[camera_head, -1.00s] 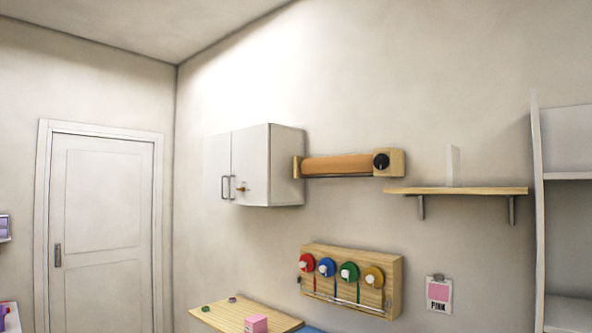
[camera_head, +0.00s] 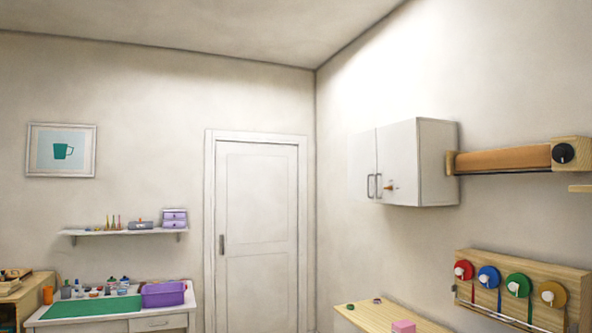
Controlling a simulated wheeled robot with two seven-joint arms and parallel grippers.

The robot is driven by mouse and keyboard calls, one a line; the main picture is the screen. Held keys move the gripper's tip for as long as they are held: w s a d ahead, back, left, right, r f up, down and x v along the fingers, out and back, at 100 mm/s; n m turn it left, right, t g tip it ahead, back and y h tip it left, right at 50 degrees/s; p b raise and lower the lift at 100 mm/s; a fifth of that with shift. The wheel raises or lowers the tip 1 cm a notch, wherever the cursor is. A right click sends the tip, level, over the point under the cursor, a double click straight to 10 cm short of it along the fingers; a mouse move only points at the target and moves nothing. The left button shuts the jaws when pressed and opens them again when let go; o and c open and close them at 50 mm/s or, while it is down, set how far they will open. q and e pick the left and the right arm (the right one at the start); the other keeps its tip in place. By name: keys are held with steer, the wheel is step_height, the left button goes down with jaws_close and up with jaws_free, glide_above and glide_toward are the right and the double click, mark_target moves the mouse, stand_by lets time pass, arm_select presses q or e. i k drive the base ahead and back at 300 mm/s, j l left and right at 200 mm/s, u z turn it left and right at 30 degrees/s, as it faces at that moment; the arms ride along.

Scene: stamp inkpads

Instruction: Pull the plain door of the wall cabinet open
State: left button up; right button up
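The white wall cabinet (camera_head: 437,165) hangs on the right-hand wall, right of the picture's middle. It has two doors, both shut. The left door (camera_head: 360,160) looks plain, with a grey bar handle (camera_head: 370,186). The inside of the cabinet is hidden. Neither of my grippers is in view.
A white room door (camera_head: 256,235) is left of the cabinet. A wooden-topped table (camera_head: 375,317) with a pink block (camera_head: 403,326) stands below it. A paper roll holder (camera_head: 505,160) and a rack of coloured discs (camera_head: 520,290) are to the right. A desk with a purple bin (camera_head: 163,294) is at left.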

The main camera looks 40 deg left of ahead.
mark_target(361, 154)
steer(key=u, duration=1.05)
steer(key=i+j+z, duration=0.1)
steer(key=i, duration=0.25)
steer(key=i+j+z, duration=0.15)
steer(key=i, duration=0.25)
